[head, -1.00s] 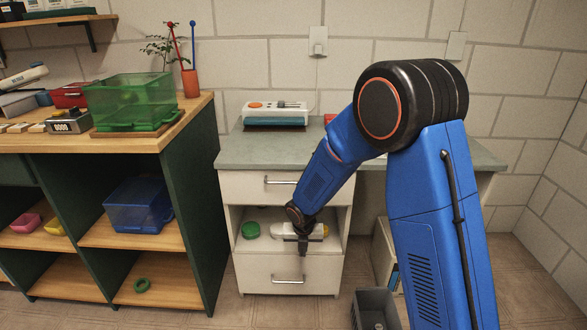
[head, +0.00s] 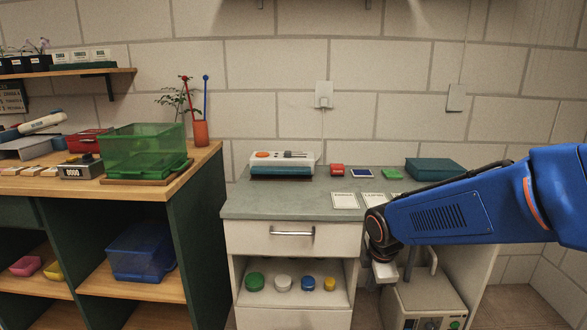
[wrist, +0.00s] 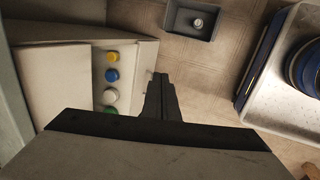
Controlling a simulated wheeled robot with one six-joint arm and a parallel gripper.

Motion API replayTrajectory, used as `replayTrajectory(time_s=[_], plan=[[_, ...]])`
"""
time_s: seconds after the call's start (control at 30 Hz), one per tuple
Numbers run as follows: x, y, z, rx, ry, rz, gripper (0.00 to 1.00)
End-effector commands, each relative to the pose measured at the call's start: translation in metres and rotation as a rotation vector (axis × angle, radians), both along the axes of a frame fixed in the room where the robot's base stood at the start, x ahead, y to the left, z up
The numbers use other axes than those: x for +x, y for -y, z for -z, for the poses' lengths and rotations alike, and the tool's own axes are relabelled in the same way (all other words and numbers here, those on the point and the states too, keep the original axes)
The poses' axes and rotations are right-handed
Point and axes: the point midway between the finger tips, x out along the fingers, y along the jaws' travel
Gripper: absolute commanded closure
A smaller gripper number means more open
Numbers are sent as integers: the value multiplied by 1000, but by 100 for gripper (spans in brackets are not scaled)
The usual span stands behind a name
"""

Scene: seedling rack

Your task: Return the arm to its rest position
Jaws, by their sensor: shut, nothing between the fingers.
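My blue arm (head: 450,212) reaches in from the right edge of the head view, level with the desk top. Its wrist hangs down at the desk's front edge, right of the drawer. In the head view the fingers are not clearly visible. In the wrist view my gripper (wrist: 158,80) points away from the camera with its dark fingers together and nothing between them. It is above the floor, to the right of the open shelf with the lids.
The grey desk (head: 270,205) holds a device (head: 282,165), cards and a teal box (head: 435,169). Several coloured lids (head: 308,284) lie on the shelf below. A machine (head: 425,300) stands under my wrist. A grey bin (wrist: 192,18) is on the floor; a tray (wrist: 290,110) is at right.

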Motion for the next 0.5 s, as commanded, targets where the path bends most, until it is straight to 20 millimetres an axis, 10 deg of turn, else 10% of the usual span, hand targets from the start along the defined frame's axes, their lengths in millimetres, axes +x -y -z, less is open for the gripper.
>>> replayTrajectory(time_s=[0.5], plan=[[-122, 58, -63, 294, 68, 784, 100]])
